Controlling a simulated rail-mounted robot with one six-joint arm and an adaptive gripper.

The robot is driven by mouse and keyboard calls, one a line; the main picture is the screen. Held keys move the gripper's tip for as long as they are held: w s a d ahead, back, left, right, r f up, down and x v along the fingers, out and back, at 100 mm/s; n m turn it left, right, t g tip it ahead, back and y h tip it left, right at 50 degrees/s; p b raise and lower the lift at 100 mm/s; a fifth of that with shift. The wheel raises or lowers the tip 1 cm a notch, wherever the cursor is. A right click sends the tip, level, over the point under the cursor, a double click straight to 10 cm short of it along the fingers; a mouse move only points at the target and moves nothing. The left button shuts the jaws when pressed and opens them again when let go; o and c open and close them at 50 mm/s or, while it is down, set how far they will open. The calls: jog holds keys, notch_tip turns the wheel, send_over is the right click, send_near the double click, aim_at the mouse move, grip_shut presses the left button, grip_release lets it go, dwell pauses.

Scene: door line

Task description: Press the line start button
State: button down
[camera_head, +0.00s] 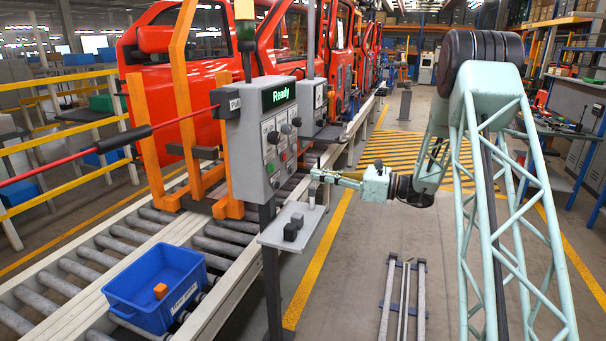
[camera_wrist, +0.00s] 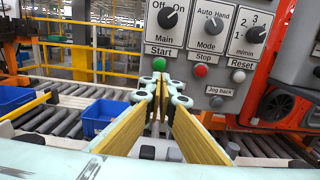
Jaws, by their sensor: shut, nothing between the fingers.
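The line control panel (camera_head: 262,160) is a grey box on a dark post, with a screen (camera_head: 278,95) reading "Ready". In the wrist view, the green start button (camera_wrist: 159,64) is under the label "Start", left of the red stop button (camera_wrist: 201,70) and the white reset button (camera_wrist: 239,76). My gripper (camera_head: 316,175) is shut and empty, pointing left at the panel's face with a gap between. In the wrist view, my fingertips (camera_wrist: 159,92) appear just below the start button, which is uncovered.
Several knobs, such as the main knob (camera_wrist: 168,18), sit above the buttons; a jog back button (camera_wrist: 217,102) sits lower right. A small shelf (camera_head: 325,225) with dark blocks juts out below my gripper. A blue bin (camera_head: 135,307) stands on the roller conveyor (camera_head: 45,287).

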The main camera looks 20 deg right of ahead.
aim_at(273, 168)
jog(key=shift+b+x, duration=0.3)
jog(key=shift+x, duration=6.6)
